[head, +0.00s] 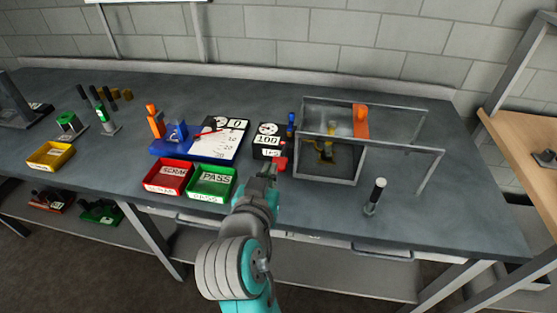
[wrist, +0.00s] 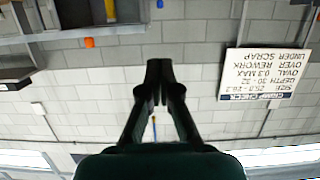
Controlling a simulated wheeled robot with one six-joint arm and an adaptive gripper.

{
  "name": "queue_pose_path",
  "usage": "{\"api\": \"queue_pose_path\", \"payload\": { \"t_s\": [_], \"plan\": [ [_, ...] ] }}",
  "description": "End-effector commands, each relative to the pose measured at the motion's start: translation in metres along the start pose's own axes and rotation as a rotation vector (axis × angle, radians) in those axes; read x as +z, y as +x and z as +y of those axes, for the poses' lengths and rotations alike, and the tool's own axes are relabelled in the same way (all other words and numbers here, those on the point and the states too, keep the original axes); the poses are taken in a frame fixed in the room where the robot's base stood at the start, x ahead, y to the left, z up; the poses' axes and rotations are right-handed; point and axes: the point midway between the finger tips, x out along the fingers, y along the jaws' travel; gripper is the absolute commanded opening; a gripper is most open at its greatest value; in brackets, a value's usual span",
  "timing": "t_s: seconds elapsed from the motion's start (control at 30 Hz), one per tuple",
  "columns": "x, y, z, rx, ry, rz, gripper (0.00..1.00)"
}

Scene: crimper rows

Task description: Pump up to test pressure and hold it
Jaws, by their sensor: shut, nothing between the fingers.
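My gripper (head: 270,171) is in front of the dark gauge box (head: 268,140) in the head view, close to a small red part (head: 279,163) at the box's lower right; I cannot tell if they touch. In the wrist view its fingers (wrist: 159,72) are together with nothing between them. The box has a round dial and reads 100. An upright dark handle with a pale top (head: 376,194) stands at the bench's front right.
Red SCRAP (head: 168,192) and green PASS (head: 212,199) bins stand left of my arm. Behind them is a blue fixture (head: 165,150) with a white chart board. A yellow bin (head: 50,170) sits further left. The wrist view shows an upside-down wall sign (wrist: 266,75).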

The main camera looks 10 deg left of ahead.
Motion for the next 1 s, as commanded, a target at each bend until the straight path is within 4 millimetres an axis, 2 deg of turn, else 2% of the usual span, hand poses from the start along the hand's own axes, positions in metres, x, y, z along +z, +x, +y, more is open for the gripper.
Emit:
{"api": "queue_pose_path", "payload": {
  "t_s": [0.23, 0.37, 0.47, 0.9, 1.0],
  "plan": [
    [0.0, 0.001, 0.0, 0.001, 0.0, 0.001, 0.0],
    [0.0, 0.009, 0.001, 0.003, 0.0, 0.001, 0.0],
    [0.0, 0.021, 0.001, 0.005, 0.0, 0.001, 0.0],
    [0.0, 0.102, 0.001, 0.004, 0.001, 0.001, 0.0],
    [0.017, 0.105, 0.0, 0.002, -0.003, -0.002, 0.0]
  ]
}}
